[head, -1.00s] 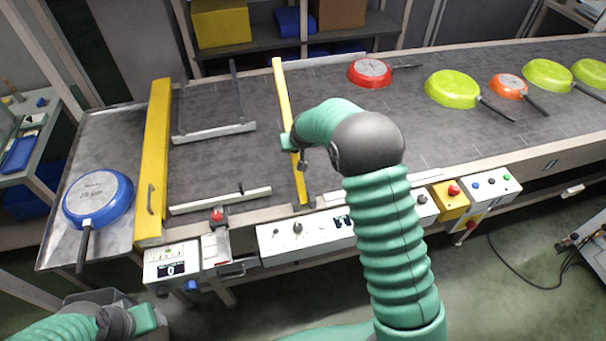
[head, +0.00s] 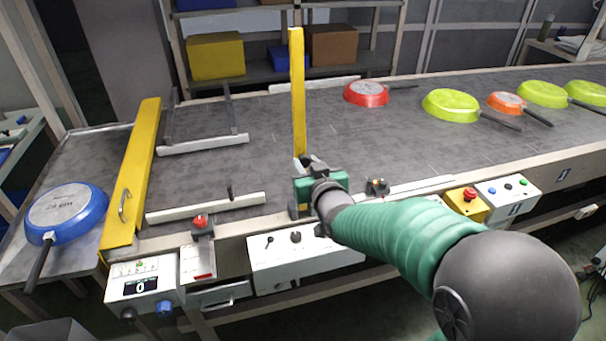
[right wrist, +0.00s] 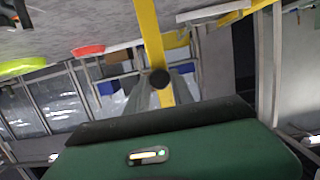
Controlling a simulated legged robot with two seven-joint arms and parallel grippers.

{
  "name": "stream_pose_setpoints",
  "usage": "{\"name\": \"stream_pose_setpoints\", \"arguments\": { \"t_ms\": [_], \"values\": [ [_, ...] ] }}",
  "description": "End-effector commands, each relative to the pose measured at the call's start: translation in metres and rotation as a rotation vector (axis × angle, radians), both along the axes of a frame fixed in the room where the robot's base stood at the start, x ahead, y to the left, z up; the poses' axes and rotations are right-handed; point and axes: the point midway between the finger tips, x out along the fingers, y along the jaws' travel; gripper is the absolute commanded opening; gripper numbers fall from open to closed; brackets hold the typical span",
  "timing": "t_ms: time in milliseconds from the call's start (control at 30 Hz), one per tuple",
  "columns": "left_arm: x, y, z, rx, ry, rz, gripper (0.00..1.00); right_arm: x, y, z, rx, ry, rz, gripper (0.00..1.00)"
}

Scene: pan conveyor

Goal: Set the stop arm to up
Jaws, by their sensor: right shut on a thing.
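The yellow stop arm (head: 298,95) stands upright in the head view, rising from the near edge of the conveyor. In the right wrist view the yellow stop arm (right wrist: 147,35) runs up from between my fingers. My right gripper (head: 308,165) is at the lower part of the stop arm and shut on it. It also shows in the right wrist view (right wrist: 160,88), with a dark round knob between the fingers. The exact contact is partly hidden by the gripper body. My left gripper is out of the head view.
A yellow gate bar (head: 138,165) crosses the belt at the left, with a blue pan (head: 68,212) beyond it. A red pan (head: 366,93), a lime pan (head: 451,105) and other pans lie upside down on the belt (head: 400,145) at right. Control boxes (head: 300,255) line the front.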

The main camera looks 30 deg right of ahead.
Motion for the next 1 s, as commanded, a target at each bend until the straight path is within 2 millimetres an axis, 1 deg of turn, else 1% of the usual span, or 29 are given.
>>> {"name": "stream_pose_setpoints", "arguments": {
  "t_ms": [33, 200, 600, 633, 700, 767, 800, 1000],
  "values": [
    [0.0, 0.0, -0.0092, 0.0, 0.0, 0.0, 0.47, -0.0034, 0.0026, -0.0108, 0.001, 0.003, 0.004, 0.0],
    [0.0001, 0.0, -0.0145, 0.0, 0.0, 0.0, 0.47, -0.0075, 0.0038, -0.0095, -0.005, -0.019, 0.004, 0.0],
    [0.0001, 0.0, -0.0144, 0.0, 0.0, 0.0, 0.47, -0.0086, 0.0039, -0.0102, -0.006, -0.018, 0.004, 0.0],
    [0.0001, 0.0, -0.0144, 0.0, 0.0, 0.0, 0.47, -0.0085, 0.004, -0.0101, -0.006, -0.018, 0.004, 0.32],
    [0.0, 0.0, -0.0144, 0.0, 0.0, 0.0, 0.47, -0.0083, 0.0038, -0.0092, -0.005, -0.021, 0.004, 0.41],
    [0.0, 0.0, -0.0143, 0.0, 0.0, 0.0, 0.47, -0.0081, 0.0036, -0.0082, -0.006, -0.023, 0.003, 0.49],
    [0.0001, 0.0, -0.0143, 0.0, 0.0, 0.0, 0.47, -0.008, 0.0035, -0.0076, -0.006, -0.024, 0.003, 0.5],
    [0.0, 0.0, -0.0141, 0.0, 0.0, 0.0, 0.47, -0.008, 0.0031, -0.0053, -0.007, -0.029, 0.003, 0.5]
  ]
}}
